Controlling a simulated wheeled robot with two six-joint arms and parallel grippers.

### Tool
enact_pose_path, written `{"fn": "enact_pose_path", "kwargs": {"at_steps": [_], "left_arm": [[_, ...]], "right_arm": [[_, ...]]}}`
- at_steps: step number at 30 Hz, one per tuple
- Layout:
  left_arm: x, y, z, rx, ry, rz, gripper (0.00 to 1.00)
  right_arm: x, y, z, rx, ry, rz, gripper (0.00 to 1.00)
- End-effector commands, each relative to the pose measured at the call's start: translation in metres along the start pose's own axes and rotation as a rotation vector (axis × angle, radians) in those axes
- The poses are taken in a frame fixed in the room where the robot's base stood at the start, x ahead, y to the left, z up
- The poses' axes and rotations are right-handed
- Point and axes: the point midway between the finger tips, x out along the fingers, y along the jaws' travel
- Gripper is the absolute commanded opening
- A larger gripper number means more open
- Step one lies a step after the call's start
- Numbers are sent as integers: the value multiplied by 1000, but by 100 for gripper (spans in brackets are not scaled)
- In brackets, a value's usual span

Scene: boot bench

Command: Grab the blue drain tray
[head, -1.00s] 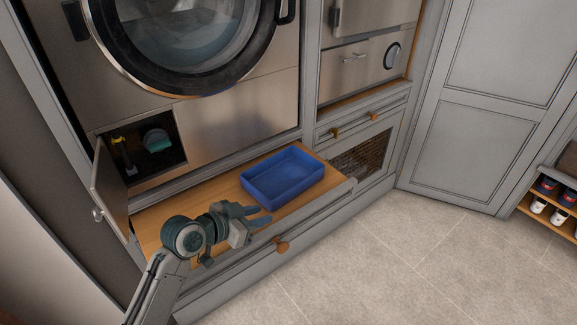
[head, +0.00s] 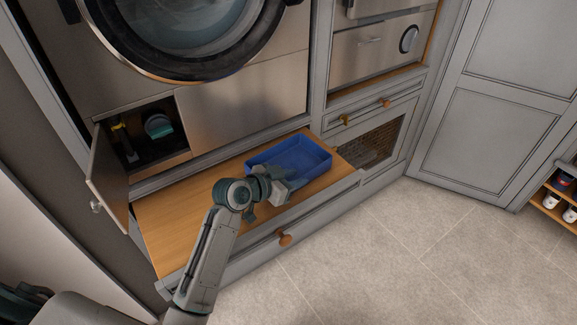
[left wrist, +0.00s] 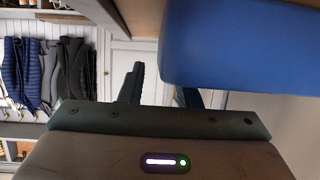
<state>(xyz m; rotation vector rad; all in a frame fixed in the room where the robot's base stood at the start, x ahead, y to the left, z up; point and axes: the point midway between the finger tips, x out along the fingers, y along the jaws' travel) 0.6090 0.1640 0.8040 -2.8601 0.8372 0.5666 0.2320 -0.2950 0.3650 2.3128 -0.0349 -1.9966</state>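The blue drain tray (head: 318,160) is a shallow open-topped box on the wooden surface of a pulled-out drawer (head: 180,215). My left gripper (head: 288,182) is at the tray's near left corner, its fingers overlapping the tray in the head view. In the left wrist view, the tray (left wrist: 245,50) fills the upper right, close to the camera. The gripper's two fingers (left wrist: 165,95) stand apart there with a gap between them, the right one partly hidden by the tray. I cannot tell whether they touch it. My right gripper is out of view.
A small hatch door (head: 110,180) stands open at left, beside a dark compartment holding a yellow item and a teal item. A washer door (head: 190,25) is above. The drawer front has an orange knob (head: 285,239). Tiled floor (head: 400,265) at right is clear.

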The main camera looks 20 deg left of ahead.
Motion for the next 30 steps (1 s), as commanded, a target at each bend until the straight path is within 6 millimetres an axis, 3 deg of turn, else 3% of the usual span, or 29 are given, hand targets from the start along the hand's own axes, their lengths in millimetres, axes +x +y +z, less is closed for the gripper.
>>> {"fn": "enact_pose_path", "kwargs": {"at_steps": [5, 12, 13, 17, 18, 30], "left_arm": [[21, 0, 0, -1, -1, 0, 30], [23, 0, 0, 1, -1, -1, 30], [23, 0, 0, 1, -1, -1, 28], [23, 0, 0, 1, -1, -1, 2], [23, 0, 0, 1, -1, -1, 0], [22, 0, -2, 1, 0, -1, 0]], "right_arm": [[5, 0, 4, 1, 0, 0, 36], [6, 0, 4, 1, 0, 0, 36], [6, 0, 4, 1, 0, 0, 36], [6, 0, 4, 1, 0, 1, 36], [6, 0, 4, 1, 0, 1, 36], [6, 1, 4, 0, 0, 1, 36]]}}
